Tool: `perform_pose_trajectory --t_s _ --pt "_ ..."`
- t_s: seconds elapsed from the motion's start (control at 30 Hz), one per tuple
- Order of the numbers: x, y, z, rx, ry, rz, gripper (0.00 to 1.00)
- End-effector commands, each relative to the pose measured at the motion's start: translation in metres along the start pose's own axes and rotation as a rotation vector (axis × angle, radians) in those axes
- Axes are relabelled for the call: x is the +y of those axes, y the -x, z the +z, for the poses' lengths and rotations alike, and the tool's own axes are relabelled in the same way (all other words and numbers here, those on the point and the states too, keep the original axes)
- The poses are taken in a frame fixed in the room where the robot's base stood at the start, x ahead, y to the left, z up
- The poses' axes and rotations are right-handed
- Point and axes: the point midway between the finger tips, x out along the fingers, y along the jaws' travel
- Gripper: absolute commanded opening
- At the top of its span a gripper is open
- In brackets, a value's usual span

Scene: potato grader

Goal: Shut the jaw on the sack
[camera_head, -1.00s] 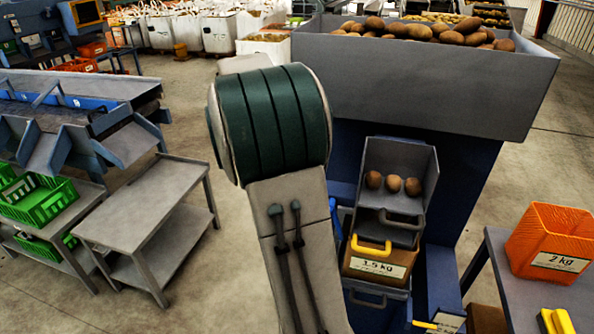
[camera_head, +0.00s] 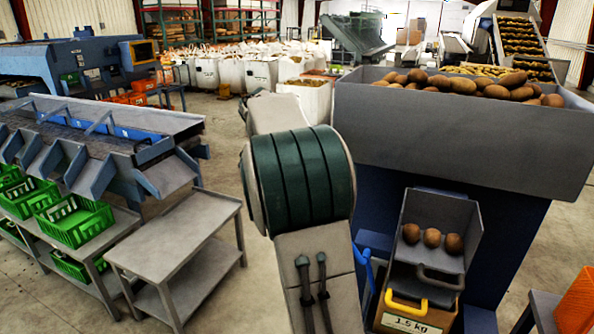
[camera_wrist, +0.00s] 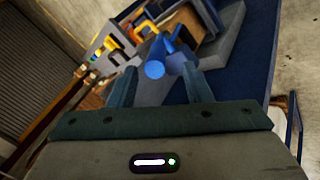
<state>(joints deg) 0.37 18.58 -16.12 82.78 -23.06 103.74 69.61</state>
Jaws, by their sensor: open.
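The brown sack (camera_head: 442,314) with a white 1.5 kg label hangs below the grey weighing chute in the head view, cut by the bottom edge. A yellow handle (camera_head: 405,304) and a dark grey handle (camera_head: 440,279) are at its top. A blue lever (camera_head: 364,268) stands left of it. In the wrist view, my gripper (camera_wrist: 162,69) is open, with a blue round-ended bar (camera_wrist: 155,68) showing between its fingers; I cannot tell whether they touch. A brown surface (camera_wrist: 184,27), probably the sack, lies beyond. My gripper is hidden in the head view.
Three potatoes (camera_head: 432,237) lie in the chute (camera_head: 456,212) under a large grey hopper (camera_head: 450,138). An orange crate (camera_head: 578,302) is at the right edge. A grey table (camera_head: 180,238) and green crates (camera_head: 78,222) stand left. Floor shows between table and arm.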

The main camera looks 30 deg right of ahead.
Motion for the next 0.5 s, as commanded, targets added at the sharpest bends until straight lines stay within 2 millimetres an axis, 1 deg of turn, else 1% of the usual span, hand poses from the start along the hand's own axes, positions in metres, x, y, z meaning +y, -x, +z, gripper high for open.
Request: perform_pose_trajectory --t_s 0.03,0.2,0.3,0.5 --pt "-0.001 0.01 0.0 0.001 0.0 -0.004 0.45" --pt "0.0 0.037 0.001 0.001 0.001 -0.003 0.45" --pt "-0.001 0.049 0.0 0.001 0.001 -0.002 0.45" --pt "0.0 0.062 0.001 0.0 0.001 -0.001 0.45"
